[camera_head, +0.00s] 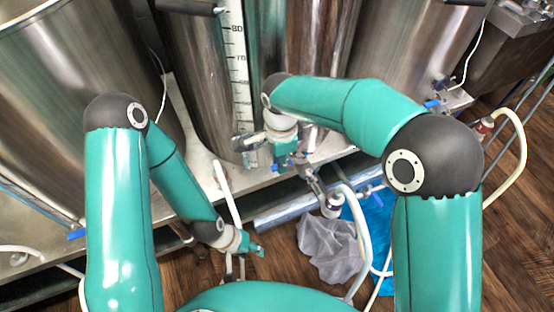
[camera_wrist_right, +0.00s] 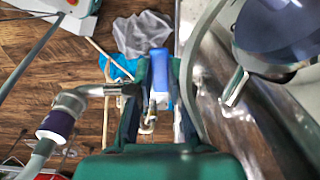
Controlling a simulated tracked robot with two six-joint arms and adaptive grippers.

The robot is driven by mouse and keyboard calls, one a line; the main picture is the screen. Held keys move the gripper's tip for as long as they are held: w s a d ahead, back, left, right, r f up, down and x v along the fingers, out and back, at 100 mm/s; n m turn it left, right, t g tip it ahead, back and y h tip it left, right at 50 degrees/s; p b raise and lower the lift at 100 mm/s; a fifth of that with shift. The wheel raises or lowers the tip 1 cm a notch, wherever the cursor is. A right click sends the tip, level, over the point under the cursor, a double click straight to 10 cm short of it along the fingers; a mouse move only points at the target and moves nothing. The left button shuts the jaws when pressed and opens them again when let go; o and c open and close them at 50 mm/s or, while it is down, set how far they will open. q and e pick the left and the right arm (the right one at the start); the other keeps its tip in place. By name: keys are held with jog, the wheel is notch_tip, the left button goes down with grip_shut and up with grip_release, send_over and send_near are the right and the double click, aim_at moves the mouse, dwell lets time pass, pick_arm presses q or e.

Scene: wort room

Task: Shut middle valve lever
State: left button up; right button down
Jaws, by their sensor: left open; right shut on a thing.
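The middle valve's blue lever (camera_wrist_right: 160,74) stands between the two dark green fingers of my right gripper (camera_wrist_right: 156,95) in the right wrist view. The gripper is shut on it. In the head view my right gripper (camera_head: 288,163) is at the steel middle valve (camera_head: 314,184), in front of the vessels, and mostly hides the lever. My left gripper (camera_head: 256,247) is lower in the head view, open and apart from the middle valve, near a thin pale hose. The lever's exact angle to the pipe is hard to tell.
Another blue lever (camera_head: 76,234) is at the far left and one (camera_head: 434,104) at the right. A white hose (camera_head: 360,232) hangs below the middle valve. A grey cloth (camera_head: 328,250) and blue sheet (camera_head: 378,222) lie on the wooden floor. Steel tanks (camera_head: 60,70) stand behind.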

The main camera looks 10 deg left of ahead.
jog(key=c, duration=1.1)
grip_release()
notch_tip(320, 180, up, 12)
jog(key=shift+f, duration=0.1)
